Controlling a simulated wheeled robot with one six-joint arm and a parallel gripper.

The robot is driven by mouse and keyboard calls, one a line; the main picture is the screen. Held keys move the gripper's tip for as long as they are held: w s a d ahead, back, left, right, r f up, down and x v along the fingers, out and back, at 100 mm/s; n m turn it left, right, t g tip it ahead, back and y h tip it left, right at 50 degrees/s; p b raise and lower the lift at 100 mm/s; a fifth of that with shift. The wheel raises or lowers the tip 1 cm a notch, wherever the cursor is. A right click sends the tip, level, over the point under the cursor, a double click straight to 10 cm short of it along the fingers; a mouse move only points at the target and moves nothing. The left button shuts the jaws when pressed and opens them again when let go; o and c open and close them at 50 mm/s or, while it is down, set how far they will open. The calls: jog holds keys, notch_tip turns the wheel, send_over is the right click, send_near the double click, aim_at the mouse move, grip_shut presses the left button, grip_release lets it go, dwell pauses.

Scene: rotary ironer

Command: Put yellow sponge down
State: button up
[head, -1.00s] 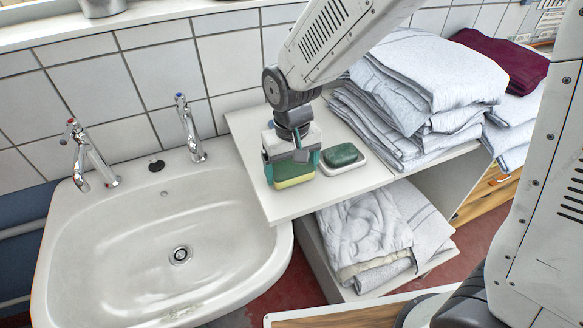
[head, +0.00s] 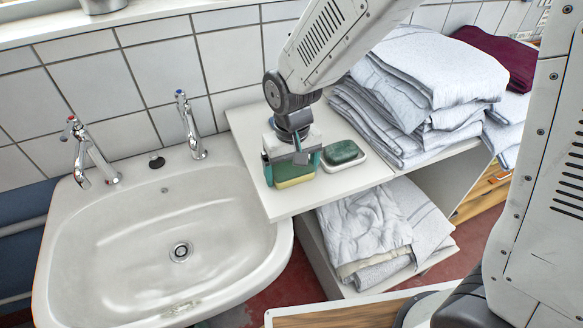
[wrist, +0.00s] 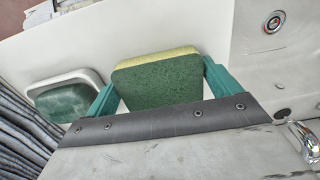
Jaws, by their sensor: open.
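The yellow sponge (head: 294,182) has a green scouring side and stands on the white shelf top (head: 286,208) beside the sink. In the wrist view the sponge (wrist: 160,80) shows its broad green face and a thin yellow edge. My gripper (head: 292,168) is directly over the sponge. In the wrist view its two teal fingers (wrist: 160,88) stand on either side of the sponge, with a visible gap at each side. The gripper is open. The sponge's upper part is partly hidden by the gripper in the head view.
A green soap bar (head: 341,151) in a white dish (head: 345,163) lies close to the right of the sponge. Folded towels (head: 430,70) are stacked behind it. The sink (head: 165,235) with two taps is at the left. Folded cloth (head: 365,230) fills the lower shelf.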

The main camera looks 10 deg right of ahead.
aim_at(292, 168)
jog(key=shift+s+d+f, duration=0.1)
jog(key=shift+d+f, duration=0.05)
jog(key=shift+f, duration=0.05)
notch_tip(292, 168, up, 13)
jog(key=s+d+r+m, duration=0.1)
jog(key=s+d+r, duration=0.2)
jog(key=d, duration=0.3)
jog(key=s+d+r+m, duration=0.1)
jog(key=s+d+r, duration=0.25)
jog(key=d, duration=0.25)
jog(key=s+d+m+t, duration=0.1)
jog(key=s+d, duration=0.7)
jog(key=s, duration=0.4)
jog(key=shift+s+d, duration=0.2)
jog(key=shift+d, duration=0.05)
jog(key=shift+f, duration=0.1)
